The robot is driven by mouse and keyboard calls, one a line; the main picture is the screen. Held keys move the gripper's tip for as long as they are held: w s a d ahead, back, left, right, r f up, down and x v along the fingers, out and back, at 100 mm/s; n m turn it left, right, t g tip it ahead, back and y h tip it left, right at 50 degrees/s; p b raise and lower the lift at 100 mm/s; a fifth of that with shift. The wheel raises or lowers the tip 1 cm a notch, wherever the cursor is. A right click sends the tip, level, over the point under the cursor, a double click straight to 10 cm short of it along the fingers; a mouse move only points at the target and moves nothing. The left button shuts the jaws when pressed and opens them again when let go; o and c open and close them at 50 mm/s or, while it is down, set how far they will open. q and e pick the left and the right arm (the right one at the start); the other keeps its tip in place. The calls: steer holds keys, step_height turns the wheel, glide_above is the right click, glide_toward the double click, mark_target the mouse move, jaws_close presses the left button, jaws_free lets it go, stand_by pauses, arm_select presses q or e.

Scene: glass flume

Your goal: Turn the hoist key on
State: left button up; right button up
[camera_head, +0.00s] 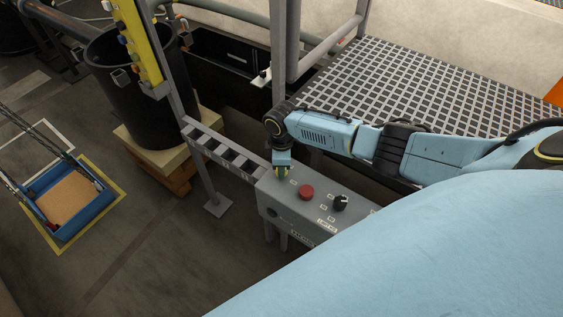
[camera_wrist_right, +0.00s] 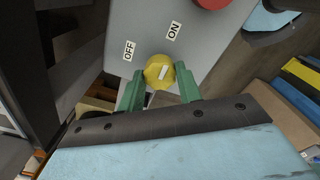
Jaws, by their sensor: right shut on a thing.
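The hoist key is a round yellow knob (camera_wrist_right: 157,71) on the grey control box (camera_head: 300,207), with an OFF label to its upper left and an ON label to its upper right in the right wrist view. A short white mark on the knob slants up to the right, toward the ON side. My right gripper (camera_head: 283,174) points down at the left end of the box. Its green fingers (camera_wrist_right: 160,88) are shut on the knob, one at each side. In the head view the gripper hides most of the knob. My left gripper is not in view.
A red button (camera_head: 306,192) and a black rotary knob (camera_head: 341,202) sit right of the key on the same box. A metal rail and post stand left of it. A grating platform (camera_head: 430,85) lies behind my right arm. A black barrel (camera_head: 135,95) and blue tray (camera_head: 52,222) are farther left.

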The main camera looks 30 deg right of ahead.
steer(key=o, duration=1)
step_height(320, 180, up, 13)
steer(key=shift+r+p, duration=0.2)
steer(key=shift+p, duration=0.2)
